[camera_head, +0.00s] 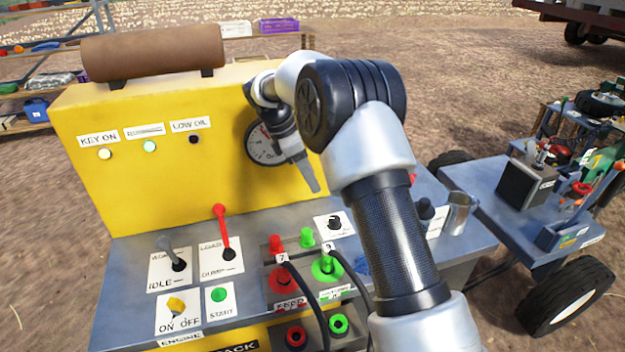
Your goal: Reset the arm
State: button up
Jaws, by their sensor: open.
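My arm rises from the bottom right of the head view and bends over the control console. My gripper (306,176) is at its far end, in front of the round gauge (260,147) on the yellow panel (110,190). It points down and holds nothing that I can see. Its fingers overlap in this view, so the gap between them hardly shows. The gauge is partly hidden behind my wrist. Below my gripper are a red plug (276,243) and a green plug (307,236), apart from it.
Black hoses (305,300) run down the front. A metal cup (459,212) stands at right. A wheeled cart (500,200) with tools is beside the console.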

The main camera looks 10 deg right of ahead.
jog(key=s+d+r+m+t+y+p, duration=0.1)
jog(key=s+d+r+m+p, duration=0.2)
jog(key=s+r, duration=0.55)
jog(key=s+d+r+m+t+y, duration=0.15)
jog(key=s+r+m, duration=0.4)
jog(key=r, duration=0.55)
jog(key=s+d+m+t+y+p, duration=0.1)
jog(key=s+m, duration=0.4)
jog(key=s, duration=0.6)
jog(key=s+d+r+m+t+y+p, duration=0.1)
jog(key=s+m+p, duration=0.1)
jog(key=s+m, duration=0.4)
jog(key=s, duration=0.5)
jog(key=shift+d+r, duration=0.25)
jog(key=shift+d, duration=0.15)
